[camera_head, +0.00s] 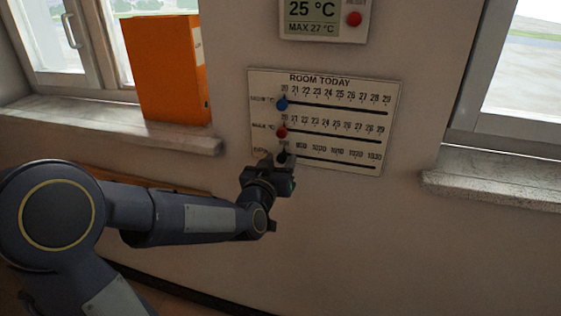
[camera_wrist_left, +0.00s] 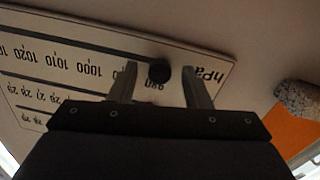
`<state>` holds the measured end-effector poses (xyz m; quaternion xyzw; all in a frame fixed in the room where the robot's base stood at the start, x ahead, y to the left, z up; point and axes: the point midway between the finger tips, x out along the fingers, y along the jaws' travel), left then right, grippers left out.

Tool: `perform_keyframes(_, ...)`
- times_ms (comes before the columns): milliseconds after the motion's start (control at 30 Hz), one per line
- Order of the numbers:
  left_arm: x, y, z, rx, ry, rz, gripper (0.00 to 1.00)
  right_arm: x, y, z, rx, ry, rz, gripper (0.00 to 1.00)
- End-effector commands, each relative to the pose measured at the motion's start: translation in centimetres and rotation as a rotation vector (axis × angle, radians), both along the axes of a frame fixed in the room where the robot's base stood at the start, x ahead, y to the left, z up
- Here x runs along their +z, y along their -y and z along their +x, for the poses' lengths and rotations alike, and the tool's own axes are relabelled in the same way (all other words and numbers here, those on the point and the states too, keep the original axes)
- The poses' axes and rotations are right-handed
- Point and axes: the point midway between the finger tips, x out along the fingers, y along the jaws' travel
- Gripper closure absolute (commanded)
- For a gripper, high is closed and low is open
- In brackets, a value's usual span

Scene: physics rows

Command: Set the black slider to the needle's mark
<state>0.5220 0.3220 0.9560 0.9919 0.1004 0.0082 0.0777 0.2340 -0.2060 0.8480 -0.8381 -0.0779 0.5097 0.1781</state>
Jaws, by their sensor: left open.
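The white board headed ROOM TODAY (camera_head: 345,88) hangs on the wall with three slotted scales. The black slider (camera_head: 283,157) is at the left end of the bottom, hPa scale, close to the 990 figure. In the left wrist view the black slider (camera_wrist_left: 159,72) sits between the two fingers of my left gripper (camera_wrist_left: 160,84), with a gap on each side. In the head view my left gripper (camera_head: 283,163) is at the board's lower left corner and partly covers that scale's label. No needle is in view. My right gripper is not in view.
The blue slider (camera_head: 282,104) and red slider (camera_head: 282,132) sit at the left ends of the upper scales. A display (camera_head: 313,18) reads 25 °C, MAX 27 °C. An orange binder (camera_head: 165,70) stands on the left sill (camera_head: 100,125). The right sill (camera_head: 500,182) juts out.

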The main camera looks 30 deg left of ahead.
Motion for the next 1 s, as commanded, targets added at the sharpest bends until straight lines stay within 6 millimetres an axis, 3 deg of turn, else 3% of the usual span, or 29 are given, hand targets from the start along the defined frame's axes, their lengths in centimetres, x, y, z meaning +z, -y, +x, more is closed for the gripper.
perform_keyframes(333,0.0,-0.1,0.6,-0.001,0.0,0.0,0.56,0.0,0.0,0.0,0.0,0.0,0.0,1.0)
perform_keyframes(667,0.0,-0.1,0.6,-0.001,-0.001,0.0,0.98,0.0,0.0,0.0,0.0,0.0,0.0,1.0)
perform_keyframes(900,0.0,0.0,0.6,-0.002,0.0,-0.001,1.0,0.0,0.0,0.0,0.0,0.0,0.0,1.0)
perform_keyframes(1000,0.0,1.2,1.0,-0.008,0.001,-0.003,1.0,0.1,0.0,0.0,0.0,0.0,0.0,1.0)
